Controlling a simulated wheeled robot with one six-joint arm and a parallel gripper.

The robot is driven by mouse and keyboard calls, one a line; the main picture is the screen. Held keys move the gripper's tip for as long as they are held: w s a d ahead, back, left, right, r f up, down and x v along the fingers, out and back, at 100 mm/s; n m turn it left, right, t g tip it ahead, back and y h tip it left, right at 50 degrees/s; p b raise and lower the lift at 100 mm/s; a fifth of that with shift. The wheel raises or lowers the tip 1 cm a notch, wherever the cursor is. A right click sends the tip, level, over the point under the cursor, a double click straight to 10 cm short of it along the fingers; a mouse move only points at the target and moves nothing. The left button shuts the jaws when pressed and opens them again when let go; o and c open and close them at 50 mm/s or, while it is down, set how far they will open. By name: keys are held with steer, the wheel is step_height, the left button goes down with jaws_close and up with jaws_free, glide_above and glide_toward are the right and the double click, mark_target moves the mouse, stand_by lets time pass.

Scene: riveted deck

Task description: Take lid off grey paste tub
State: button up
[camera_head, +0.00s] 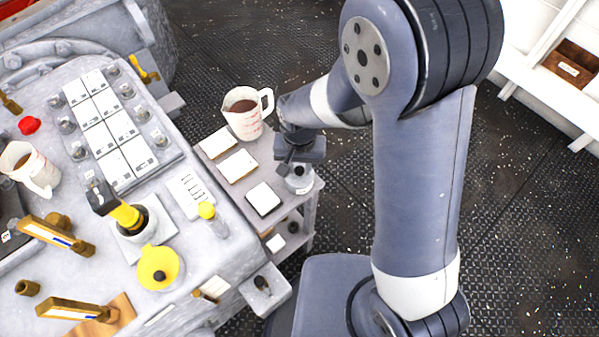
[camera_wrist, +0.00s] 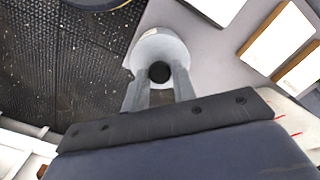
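The grey paste tub (camera_head: 299,185) is a small pale round tub near the right front corner of the small grey side table. A dark round knob (camera_wrist: 159,72) sits at the middle of its pale lid in the wrist view, where the tub (camera_wrist: 160,45) is seen from above. My gripper (camera_head: 295,163) points down at the tub from directly above it. In the wrist view my gripper's fingers (camera_wrist: 160,78) are apart, one on each side of the knob. Contact with the knob cannot be made out. The tub's near side is partly hidden by the fingers.
A measuring jug (camera_head: 243,118) of brown liquid stands behind the tub at the table's back edge. Several white-topped blocks (camera_head: 263,199) lie left of the tub on the table. A large grey console (camera_head: 215,262) fills the left. Dark floor is open beyond the table.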

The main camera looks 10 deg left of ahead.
jaws_close()
